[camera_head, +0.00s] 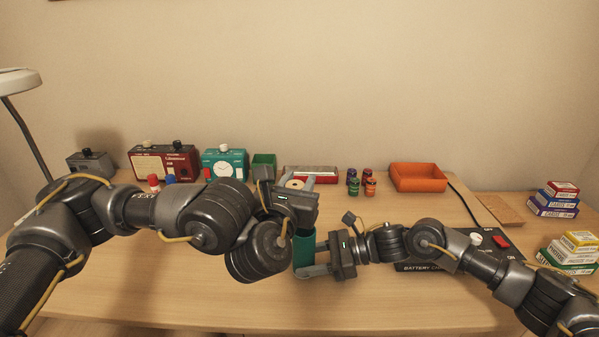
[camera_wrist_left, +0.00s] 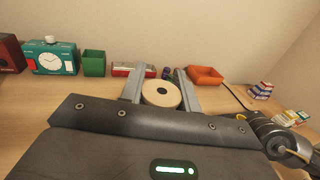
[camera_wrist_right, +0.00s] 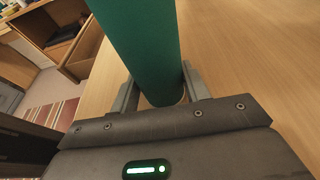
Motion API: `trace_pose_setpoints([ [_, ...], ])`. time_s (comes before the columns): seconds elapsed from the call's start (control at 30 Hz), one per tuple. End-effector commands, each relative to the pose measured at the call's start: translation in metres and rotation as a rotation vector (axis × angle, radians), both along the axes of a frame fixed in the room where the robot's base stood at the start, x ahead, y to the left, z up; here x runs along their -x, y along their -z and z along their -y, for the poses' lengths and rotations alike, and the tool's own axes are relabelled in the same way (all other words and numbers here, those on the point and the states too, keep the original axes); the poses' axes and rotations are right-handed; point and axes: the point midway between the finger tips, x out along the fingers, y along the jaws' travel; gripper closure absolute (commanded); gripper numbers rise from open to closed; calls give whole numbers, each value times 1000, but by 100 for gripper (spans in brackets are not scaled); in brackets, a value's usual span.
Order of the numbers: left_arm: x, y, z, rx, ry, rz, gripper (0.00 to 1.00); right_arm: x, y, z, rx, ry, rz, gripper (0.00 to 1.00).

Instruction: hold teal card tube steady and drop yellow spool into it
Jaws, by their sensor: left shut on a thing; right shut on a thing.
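The teal card tube (camera_head: 303,250) stands roughly upright over the front part of the desk. My right gripper (camera_head: 316,259) is shut around it from the right, and the tube (camera_wrist_right: 143,50) fills the space between the fingers in the right wrist view. The yellow spool (camera_head: 295,184) shows a pale, round top with a central hole. My left gripper (camera_head: 296,180) is shut on it, and the spool (camera_wrist_left: 161,99) sits between the fingertips in the left wrist view. In the head view the spool is above the tube. My left gripper's body hides the tube's upper end.
An orange tray (camera_head: 418,179), small cans (camera_head: 362,184), a green box (camera_head: 264,162), a teal clock (camera_head: 224,161) and a maroon radio (camera_head: 164,161) line the back of the desk. A black battery charger (camera_head: 440,266) lies behind my right arm. Card boxes stand right. The front desk is clear.

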Motion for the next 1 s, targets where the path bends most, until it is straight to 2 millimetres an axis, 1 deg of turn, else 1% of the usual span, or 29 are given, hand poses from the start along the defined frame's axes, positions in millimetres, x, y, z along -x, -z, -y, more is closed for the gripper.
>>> trace_pose_setpoints([
  [0.1, 1, 13, 2, -4, 3, 1, 93, 0, 0, 0, 0, 0, 0, 67],
  [0.3, 0, 26, 1, -1, 1, 0, 93, 0, 0, 0, 0, 0, 0, 67],
  [0.63, 0, 29, 0, 1, 1, 0, 93, 0, 0, 0, 0, 0, 0, 67],
  [0.67, 0, 29, 0, 1, 1, 0, 65, 0, 0, 0, 0, 0, 0, 67],
  [0.7, 0, 29, 0, 1, 1, 0, 60, 0, 0, 0, 0, 0, 0, 67],
  [0.83, 0, 29, 0, 0, 0, 0, 43, 0, 0, 0, 0, 0, 0, 67],
  [1.0, 0, 29, 0, 0, 0, 0, 43, 0, 0, 0, 0, 0, 0, 67],
])
